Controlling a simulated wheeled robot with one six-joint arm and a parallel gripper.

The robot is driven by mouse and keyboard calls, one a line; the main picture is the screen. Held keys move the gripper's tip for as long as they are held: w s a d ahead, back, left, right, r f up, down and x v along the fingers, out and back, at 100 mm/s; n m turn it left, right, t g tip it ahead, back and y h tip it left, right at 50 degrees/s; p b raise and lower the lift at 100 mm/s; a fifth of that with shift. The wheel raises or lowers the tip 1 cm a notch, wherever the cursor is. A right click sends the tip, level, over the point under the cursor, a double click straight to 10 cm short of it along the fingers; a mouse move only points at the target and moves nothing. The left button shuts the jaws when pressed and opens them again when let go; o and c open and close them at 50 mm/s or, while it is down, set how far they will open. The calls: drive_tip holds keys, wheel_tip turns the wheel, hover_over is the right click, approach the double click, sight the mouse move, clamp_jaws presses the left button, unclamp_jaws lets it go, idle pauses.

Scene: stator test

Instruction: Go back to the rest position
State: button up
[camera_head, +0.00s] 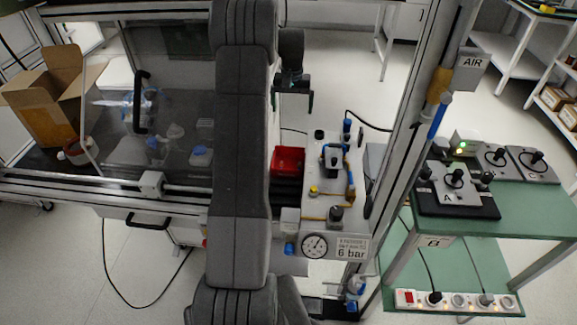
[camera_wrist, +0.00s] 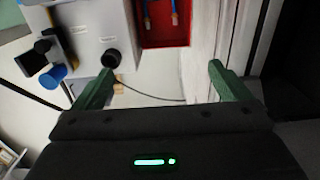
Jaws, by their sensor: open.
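My gripper (camera_wrist: 160,80) shows in the wrist view with its two green fingers wide apart and nothing between them. In the head view my gripper (camera_head: 292,92) hangs to the right of my arm, partly hidden, above and behind the red bin. The red bin (camera_head: 288,160) stands left of the grey test unit (camera_head: 325,200). In the wrist view the red bin (camera_wrist: 165,43) lies beyond the fingertips and holds thin blue-tipped pieces. The grey test unit (camera_wrist: 100,25) with black and blue knobs is left of it. My arm hides the middle of the head view.
A glass-fronted enclosure (camera_head: 150,185) with an open cardboard box (camera_head: 50,100) is at left. A metal post with an AIR sign (camera_head: 471,59) rises right of the test unit. Floor behind the gripper is clear.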

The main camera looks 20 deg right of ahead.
drive_tip(key=shift+r, duration=0.3)
drive_tip(key=shift+f, duration=0.15)
wheel_tip(320, 180, down, 12)
idle(0.4)
drive_tip(key=shift+d, duration=0.1)
